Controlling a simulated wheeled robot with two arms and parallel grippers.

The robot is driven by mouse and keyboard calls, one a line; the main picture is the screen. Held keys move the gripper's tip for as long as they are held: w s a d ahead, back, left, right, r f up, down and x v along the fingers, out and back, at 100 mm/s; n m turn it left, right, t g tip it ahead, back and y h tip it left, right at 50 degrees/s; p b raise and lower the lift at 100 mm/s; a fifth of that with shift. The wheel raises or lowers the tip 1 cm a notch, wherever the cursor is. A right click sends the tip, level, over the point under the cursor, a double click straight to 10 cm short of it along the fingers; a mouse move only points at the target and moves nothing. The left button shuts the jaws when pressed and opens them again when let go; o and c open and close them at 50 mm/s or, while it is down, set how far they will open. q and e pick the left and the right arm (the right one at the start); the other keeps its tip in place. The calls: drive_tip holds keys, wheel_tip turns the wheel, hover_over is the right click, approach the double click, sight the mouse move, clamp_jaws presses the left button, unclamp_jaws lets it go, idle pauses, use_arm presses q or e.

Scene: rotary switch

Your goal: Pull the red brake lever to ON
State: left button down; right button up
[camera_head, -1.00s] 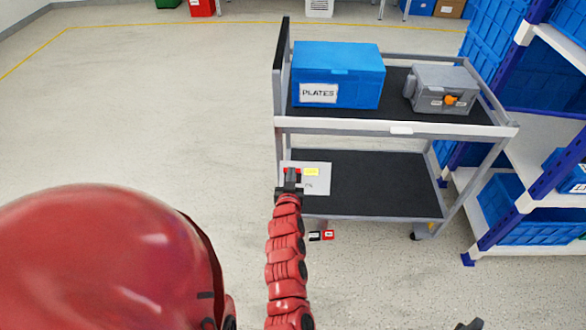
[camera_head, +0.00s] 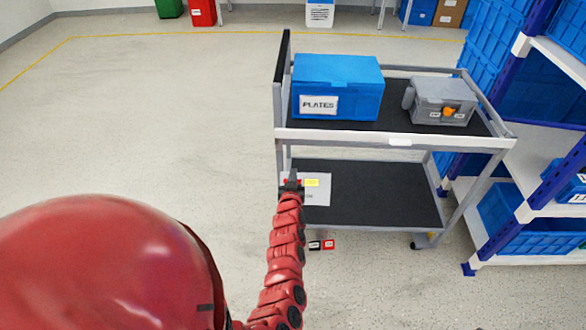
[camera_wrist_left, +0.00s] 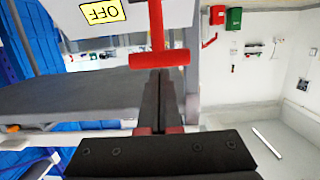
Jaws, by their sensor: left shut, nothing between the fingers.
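The red brake lever (camera_wrist_left: 158,40) shows in the left wrist view as a stem with a crossbar, in front of a white panel. A yellow OFF label (camera_wrist_left: 102,12) sits on that panel and appears upside down. In the head view the white panel (camera_head: 319,196) is at the left of the cart's lower level, and the lever is mostly hidden behind my gripper. My left gripper (camera_head: 291,180) is shut and empty, at the panel's left part. In the wrist view its fingertips (camera_wrist_left: 159,72) are at the crossbar; I cannot tell whether they touch it.
The cart's lower shelf (camera_head: 385,195) is bare. A blue PLATES box (camera_head: 338,80) and a grey box (camera_head: 443,101) stand on its upper shelf. Blue shelving (camera_head: 500,165) is close on the right. The floor (camera_head: 150,120) to the left is clear.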

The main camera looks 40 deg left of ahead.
use_arm(q)
drive_tip(key=shift+s+d+f, duration=0.2)
drive_tip(key=shift+s+f, duration=0.2)
